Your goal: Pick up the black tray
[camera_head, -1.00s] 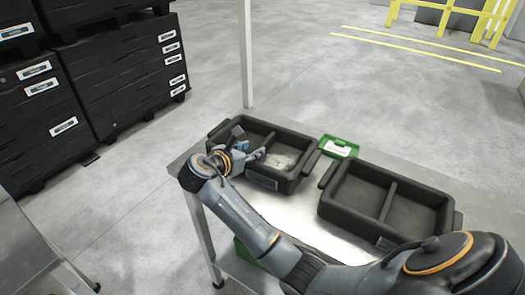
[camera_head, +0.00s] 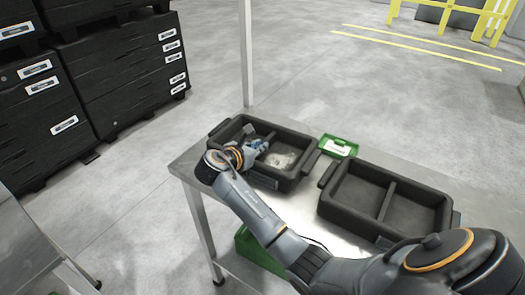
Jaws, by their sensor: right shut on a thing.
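A black tray (camera_head: 222,129) with a middle divider lies on the metal table, left of a second black tray (camera_head: 438,193). My right gripper (camera_head: 262,146) reaches over the left tray's near-left wall. Its fingers are closed together at the divider and look shut on it, with the exact contact partly hidden by my wrist. A pale, shiny thing (camera_head: 285,160) lies in the right compartment. The second tray is empty with a similar divider. My left gripper is not in view.
A small green box (camera_head: 338,146) with a white label stands between the trays at the back. A metal post (camera_head: 246,55) rises behind the table (camera_head: 190,165). Stacked black crates (camera_head: 125,70) stand at the left. A green thing (camera_head: 255,250) sits below the tabletop.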

